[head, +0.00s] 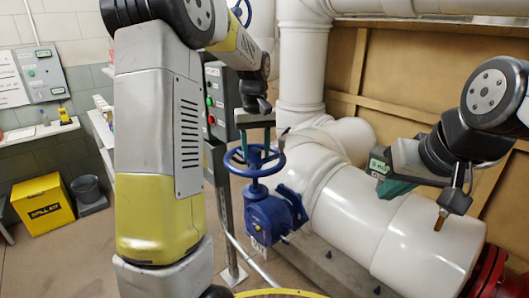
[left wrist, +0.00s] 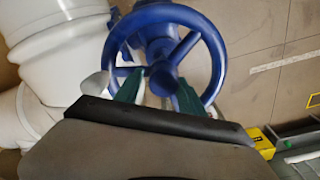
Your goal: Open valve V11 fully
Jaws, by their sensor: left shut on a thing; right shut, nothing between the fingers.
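A blue valve with a blue handwheel (head: 240,168) and a blue gearbox body (head: 272,215) stands on the white pipework; I cannot read a number on it. In the left wrist view the spoked handwheel (left wrist: 216,50) fills the upper middle. My left gripper (head: 257,146) reaches down onto the wheel from above. In the left wrist view its green fingers (left wrist: 158,90) sit within the rim, one on each side of the hub area, shut on the handwheel. The exact contact is partly hidden. My right gripper (head: 382,178) is shut and empty above the large white pipe, apart from the valve.
A large white pipe (head: 425,240) runs right of the valve. A grey control box (head: 215,100) with buttons is behind it. A yellow spill kit box (head: 43,205) and a grey bucket (head: 88,195) stand at the far left. Open floor lies between them and the valve.

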